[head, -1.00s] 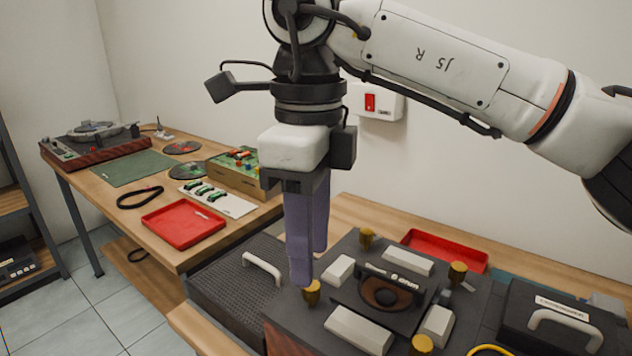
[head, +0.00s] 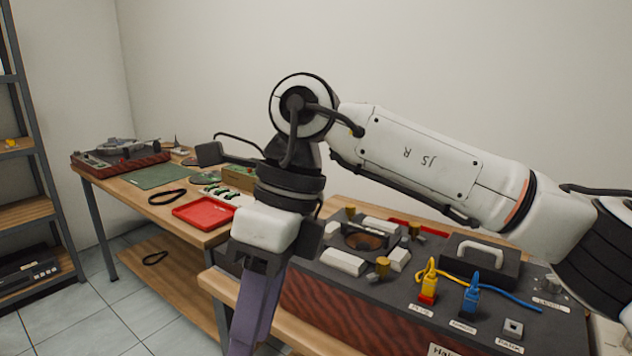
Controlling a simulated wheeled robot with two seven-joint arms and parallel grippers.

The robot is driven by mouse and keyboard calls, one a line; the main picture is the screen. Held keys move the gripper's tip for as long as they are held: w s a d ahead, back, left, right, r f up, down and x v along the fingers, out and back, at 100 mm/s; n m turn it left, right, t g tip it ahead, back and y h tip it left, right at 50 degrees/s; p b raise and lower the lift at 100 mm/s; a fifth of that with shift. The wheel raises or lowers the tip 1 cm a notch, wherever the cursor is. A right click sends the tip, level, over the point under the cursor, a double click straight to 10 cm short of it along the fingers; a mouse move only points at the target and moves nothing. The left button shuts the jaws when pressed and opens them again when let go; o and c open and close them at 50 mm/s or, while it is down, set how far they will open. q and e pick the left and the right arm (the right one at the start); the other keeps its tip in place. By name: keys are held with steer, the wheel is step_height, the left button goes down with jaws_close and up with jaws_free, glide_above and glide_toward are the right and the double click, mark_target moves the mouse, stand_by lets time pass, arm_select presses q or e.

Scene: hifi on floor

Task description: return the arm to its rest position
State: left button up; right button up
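My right arm (head: 425,165) comes in from the right and bends down at the wrist. My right gripper (head: 253,318) has purple fingers that point down in front of the bench's front edge, left of the dark hi-fi unit (head: 300,312). The fingers overlap in this view and their tips are cut off by the bottom edge, so I cannot tell how far apart they are. I see nothing held between the visible parts. My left gripper is not in view.
The hi-fi unit carries several brass posts, a yellow plug (head: 428,290), a blue plug (head: 470,296) and a black box with a handle (head: 480,252). A side table holds a red tray (head: 205,213) and a turntable (head: 120,155). Shelves (head: 25,215) stand at left.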

steer(key=s+a+r+m+g+y, duration=0.35)
steer(key=s+a+g+y, duration=0.35)
steer(key=s+a+y, duration=0.3)
steer(key=w+d+r+m+t+y, duration=0.25)
steer(key=w+m+t+y, duration=0.35)
steer(key=w+m+y, duration=0.4)
steer(key=w+d+f+m+t+h+p, duration=0.1)
steer(key=w+d+f+m+t+h, duration=0.45)
steer(key=m+t, duration=0.55)
steer(key=w+d+f+m+t+h, duration=0.35)
steer(key=d+f+m+t, duration=0.25)
steer(key=f+m+t, duration=0.55)
steer(key=s+d+f+m+g+h, duration=0.2)
steer(key=s+d+f+m+h, duration=0.25)
steer(key=f, duration=0.45)
steer(key=s+d+f+m+g+h, duration=0.2)
steer(key=d+f+m+g+h, duration=0.15)
steer(key=d+f+m, duration=0.5)
steer(key=s+d+f+g+h, duration=0.1)
steer(key=s+d+f+g, duration=0.1)
steer(key=s+f, duration=0.5)
steer(key=s+d+f+g+h, duration=0.2)
steer(key=s+d+f+g, duration=0.1)
steer(key=s+f, duration=0.4)
steer(key=shift+d+p, duration=0.2)
steer(key=shift+p, duration=0.15)
